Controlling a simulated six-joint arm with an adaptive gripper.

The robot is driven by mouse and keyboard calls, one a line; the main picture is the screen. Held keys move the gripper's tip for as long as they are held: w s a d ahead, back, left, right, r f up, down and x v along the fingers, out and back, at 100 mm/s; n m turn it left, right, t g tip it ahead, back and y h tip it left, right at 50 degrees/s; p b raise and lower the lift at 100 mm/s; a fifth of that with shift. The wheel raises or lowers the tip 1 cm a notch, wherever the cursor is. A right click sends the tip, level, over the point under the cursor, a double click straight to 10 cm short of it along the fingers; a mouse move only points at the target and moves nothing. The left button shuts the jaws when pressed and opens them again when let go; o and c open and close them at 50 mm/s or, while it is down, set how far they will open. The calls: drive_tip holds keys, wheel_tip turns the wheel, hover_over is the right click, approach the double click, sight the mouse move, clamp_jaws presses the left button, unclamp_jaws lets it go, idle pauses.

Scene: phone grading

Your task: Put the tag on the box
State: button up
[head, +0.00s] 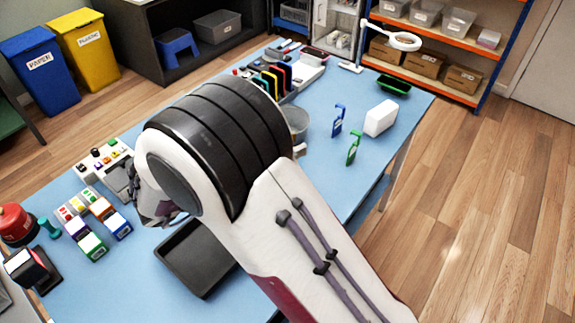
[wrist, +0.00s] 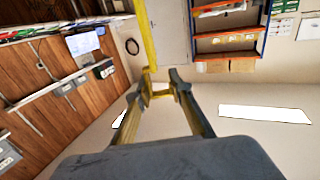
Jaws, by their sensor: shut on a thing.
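My gripper (wrist: 162,84) is shut on a yellow tag (wrist: 148,36) in the wrist view. The tag is a thin strip that stretches beyond the fingertips. In the head view my arm covers the middle of the table and the fingers and held tag cannot be made out. A plain white box (head: 380,118) lies at the right part of the blue table, apart from my gripper. A blue tag (head: 338,121) and a green tag (head: 353,149) stand just left of it.
The blue table (head: 317,185) is bare in front of the tags. A black tray (head: 197,258) lies below my arm. Several small coloured boxes (head: 92,246) sit at the left.

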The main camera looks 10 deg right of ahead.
drive_tip(key=shift+f, duration=0.75)
drive_tip(key=shift+f, duration=1.85)
drive_tip(key=shift+f, duration=0.1)
drive_tip(key=o, duration=0.8)
drive_tip(key=v, duration=1.2)
drive_tip(key=shift+w, duration=0.1)
